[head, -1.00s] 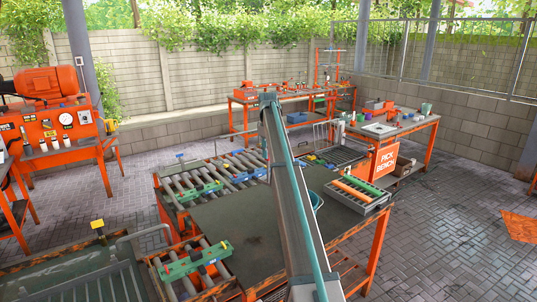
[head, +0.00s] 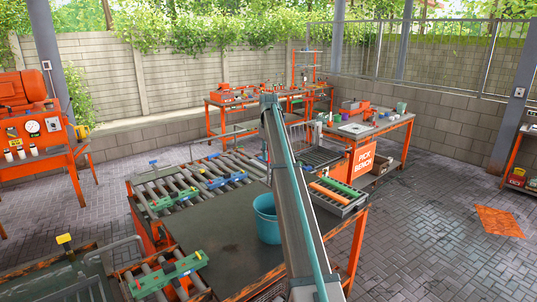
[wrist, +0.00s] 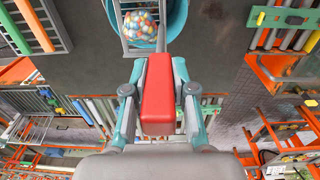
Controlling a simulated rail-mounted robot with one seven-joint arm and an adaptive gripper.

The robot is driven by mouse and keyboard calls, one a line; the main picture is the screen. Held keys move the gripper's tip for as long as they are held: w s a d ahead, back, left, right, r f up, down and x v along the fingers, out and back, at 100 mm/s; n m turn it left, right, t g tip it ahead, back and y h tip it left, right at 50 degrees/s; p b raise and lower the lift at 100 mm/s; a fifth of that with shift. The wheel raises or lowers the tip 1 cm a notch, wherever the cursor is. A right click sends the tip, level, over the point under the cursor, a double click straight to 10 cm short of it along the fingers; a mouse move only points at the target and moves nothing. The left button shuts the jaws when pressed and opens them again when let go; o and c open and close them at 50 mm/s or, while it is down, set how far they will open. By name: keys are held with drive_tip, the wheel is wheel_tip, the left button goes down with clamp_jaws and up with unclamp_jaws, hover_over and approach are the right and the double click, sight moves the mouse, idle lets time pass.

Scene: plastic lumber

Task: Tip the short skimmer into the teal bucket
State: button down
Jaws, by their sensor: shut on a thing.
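My gripper (wrist: 158,110) is shut on the red handle (wrist: 158,88) of the short skimmer in the wrist view. The skimmer's grey shaft runs up the picture to its head (wrist: 125,48), which carries a heap of small multicoloured pieces (wrist: 138,26). The teal bucket (head: 267,222) stands on the dark bench top in the head view, partly covered by my arm. In the wrist view, the bucket (wrist: 178,22) shows behind the skimmer's head, which overlaps its left part; the height between them is unclear. My gripper and the skimmer are not clearly visible in the head view.
The dark bench top (head: 225,235) is clear left of the bucket. Roller conveyors (head: 190,185) with green and blue bars lie behind it. A tray with orange and green rollers (head: 338,194) sits to the right. The pick bench (head: 385,125) holds small items.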

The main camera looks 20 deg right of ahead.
drive_tip(key=s+d+f+t+y+b, duration=0.2)
drive_tip(key=s+f+t+b, duration=0.5)
drive_tip(key=b, duration=0.4)
drive_tip(key=s+d+f+t+y+b, duration=0.2)
drive_tip(key=s+f+t+b, duration=0.5)
drive_tip(key=b, duration=0.4)
drive_tip(key=shift+s+d+f, duration=0.4)
drive_tip(key=shift+d+f, duration=0.05)
drive_tip(key=shift+f, duration=0.25)
idle(0.4)
drive_tip(key=shift+s+b, duration=0.1)
drive_tip(key=shift+b, duration=0.55)
idle(0.4)
